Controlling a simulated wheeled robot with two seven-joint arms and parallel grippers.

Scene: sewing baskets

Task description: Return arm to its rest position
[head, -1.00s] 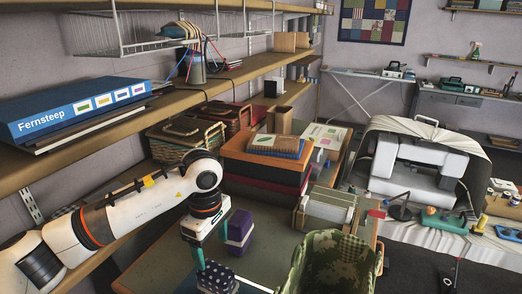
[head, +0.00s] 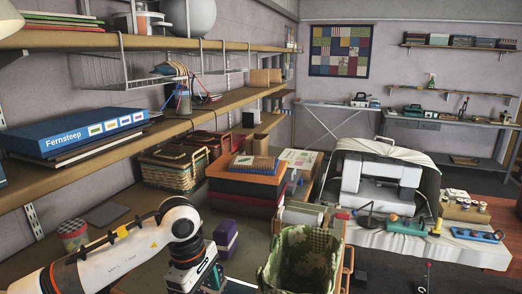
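My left arm comes in from the lower left, and its wrist bends down at the bottom of the head view. My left gripper (head: 206,276) is at the bottom edge, above the table beside a purple box (head: 226,238). Its fingertips are cut off or too unclear to show whether they are apart. I see nothing held in it. My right gripper is not in view.
A camouflage-patterned fabric bin (head: 300,262) stands to the right of the gripper. Stacked boxes (head: 246,185) and a wicker basket (head: 172,168) stand behind. Wooden shelves with a blue Fernsteep box (head: 75,134) run along the left wall. A covered sewing machine (head: 382,180) is at right.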

